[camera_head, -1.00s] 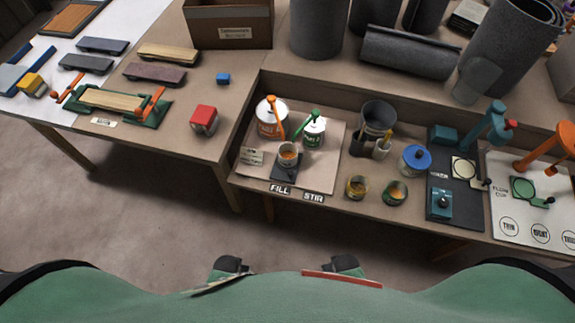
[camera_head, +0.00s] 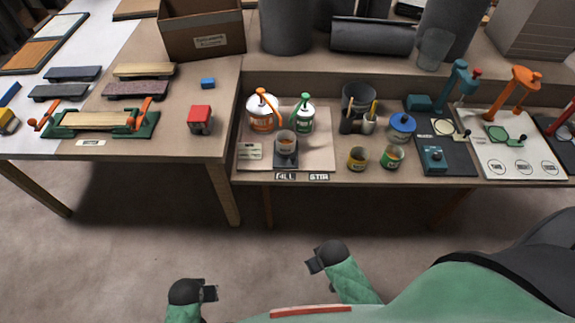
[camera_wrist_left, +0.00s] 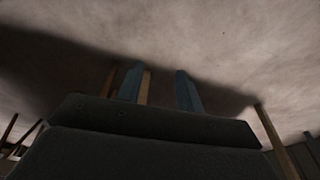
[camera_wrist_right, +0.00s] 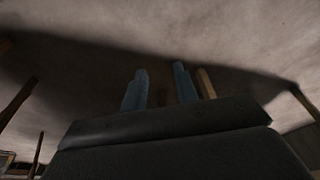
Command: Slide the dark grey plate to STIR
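The dark grey plate (camera_head: 286,163) lies on the beige board (camera_head: 318,160) on the right-hand bench, directly behind the FILL label (camera_head: 285,176). A small cup (camera_head: 286,143) with orange-brown contents stands on the plate. The STIR label (camera_head: 318,177) is just to the right of FILL on the bench's front edge. My left gripper (camera_head: 208,292) and my right gripper (camera_head: 312,265) are both low in front of the bench, well away from the plate. The left wrist view shows two separated, empty fingers (camera_wrist_left: 159,78). The right wrist view also shows separated, empty fingers (camera_wrist_right: 160,76).
Behind the plate stand a white-and-orange pump tub (camera_head: 262,117) and a white-and-green one (camera_head: 303,117). To the right are a dark pot (camera_head: 358,97), small tins (camera_head: 357,158) and a dark mat with a teal dispenser (camera_head: 434,158). The board right of the plate is clear.

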